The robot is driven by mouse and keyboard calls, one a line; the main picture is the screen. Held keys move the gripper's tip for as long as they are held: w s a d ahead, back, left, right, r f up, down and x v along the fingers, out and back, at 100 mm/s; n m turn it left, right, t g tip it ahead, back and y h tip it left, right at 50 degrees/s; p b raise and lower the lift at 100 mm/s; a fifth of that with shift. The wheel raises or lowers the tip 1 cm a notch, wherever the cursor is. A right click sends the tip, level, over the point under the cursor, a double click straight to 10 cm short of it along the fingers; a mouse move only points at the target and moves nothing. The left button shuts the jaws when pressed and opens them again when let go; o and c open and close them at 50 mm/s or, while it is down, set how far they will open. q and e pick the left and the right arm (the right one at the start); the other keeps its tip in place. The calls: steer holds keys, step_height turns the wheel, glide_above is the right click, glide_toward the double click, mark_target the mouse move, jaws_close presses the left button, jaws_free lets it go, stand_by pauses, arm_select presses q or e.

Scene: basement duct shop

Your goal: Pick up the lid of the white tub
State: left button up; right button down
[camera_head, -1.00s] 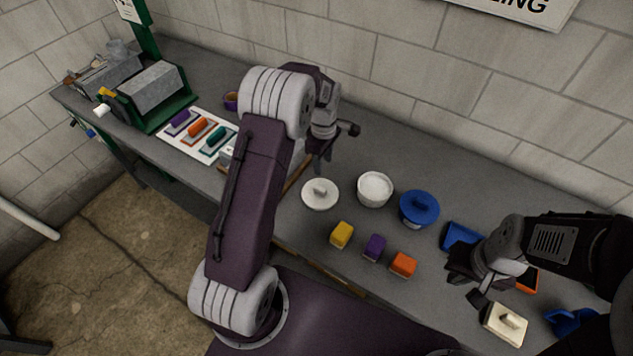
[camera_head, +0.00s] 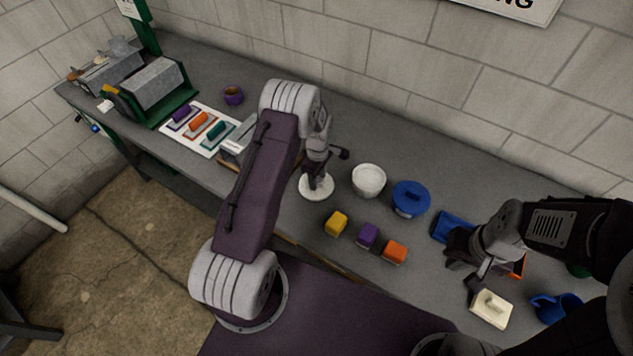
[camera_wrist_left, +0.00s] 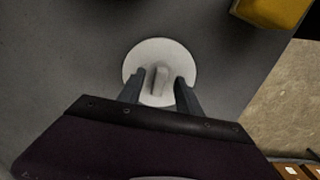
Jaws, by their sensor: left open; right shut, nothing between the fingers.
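The white round lid (camera_head: 316,193) lies flat on the grey bench, left of the open white tub (camera_head: 368,181). In the left wrist view the lid (camera_wrist_left: 140,62) shows its raised bar handle (camera_wrist_left: 159,79) between my fingers. My left gripper (camera_head: 314,184) is open over the lid, one finger on each side of the handle; it also shows in the left wrist view (camera_wrist_left: 159,80). I cannot tell whether the fingers touch the lid. My right gripper (camera_head: 473,284) is shut and empty, near the cream block with a handle (camera_head: 491,309) at the right.
Yellow (camera_head: 336,223), purple (camera_head: 368,235) and orange (camera_head: 395,252) blocks stand near the front edge. A blue dustpan-like item (camera_head: 452,226) and a blue mug (camera_head: 556,307) are at the right.

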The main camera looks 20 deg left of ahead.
arm_select(q)
steer(key=shift+a+f, duration=0.1)
steer(key=shift+a, duration=0.05)
steer(key=shift+c, duration=0.3)
jaws_close()
